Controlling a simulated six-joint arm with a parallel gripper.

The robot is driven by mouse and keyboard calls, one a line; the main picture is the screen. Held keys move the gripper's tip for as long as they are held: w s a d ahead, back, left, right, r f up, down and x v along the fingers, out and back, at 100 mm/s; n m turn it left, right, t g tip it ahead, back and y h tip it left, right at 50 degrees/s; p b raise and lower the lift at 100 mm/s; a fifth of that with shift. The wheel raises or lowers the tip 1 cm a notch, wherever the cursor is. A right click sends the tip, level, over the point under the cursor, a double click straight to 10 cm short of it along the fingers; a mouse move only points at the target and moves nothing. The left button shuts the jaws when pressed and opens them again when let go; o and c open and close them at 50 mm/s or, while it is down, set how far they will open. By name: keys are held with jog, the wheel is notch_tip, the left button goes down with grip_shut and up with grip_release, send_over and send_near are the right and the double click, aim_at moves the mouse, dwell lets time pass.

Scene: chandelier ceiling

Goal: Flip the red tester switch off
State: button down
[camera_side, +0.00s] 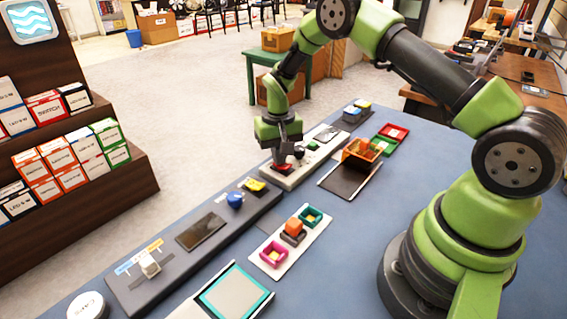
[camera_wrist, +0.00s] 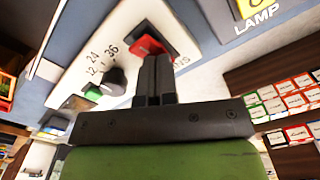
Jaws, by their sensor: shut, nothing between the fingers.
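The red tester switch (camera_wrist: 149,46) is a red rocker in a dark frame on a pale panel (camera_wrist: 75,35), close to my fingertips in the wrist view. In the side view the red switch (camera_side: 282,168) shows just under my gripper (camera_side: 282,160). My gripper (camera_wrist: 154,60) is shut and empty, with its fingertips at or just over the near edge of the rocker. I cannot tell whether they touch it. The fingers hide part of the rocker, and which way it is tipped is unclear.
A dark knob (camera_wrist: 113,80) with numbers around it and a green part (camera_wrist: 94,94) share the panel. A grey strip with a blue knob (camera_side: 235,200) adjoins it. Small trays (camera_side: 362,152) and colored boxes (camera_side: 292,230) stand on the blue table to the right.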

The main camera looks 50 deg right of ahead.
jog(key=shift+r, duration=3.5)
jog(key=shift+r, duration=0.2)
jog(key=s+a+r+t, duration=0.2)
jog(key=s+a+r, duration=0.15)
jog(key=r, duration=0.45)
jog(key=s+a+r+t, duration=0.1)
jog(key=s+a+r, duration=0.1)
jog(key=s+r, duration=0.45)
jog(key=s+a+r+n+t+y, duration=0.1)
jog(key=s+a+r+t, duration=0.1)
jog(key=s, duration=0.5)
jog(key=s+a+r+n+t+y, duration=0.1)
jog(key=s+r+t, duration=0.1)
jog(key=s, duration=0.4)
jog(key=shift+s+a+r, duration=0.35)
jog(key=shift+s+r, duration=0.05)
jog(key=shift+r, duration=0.45)
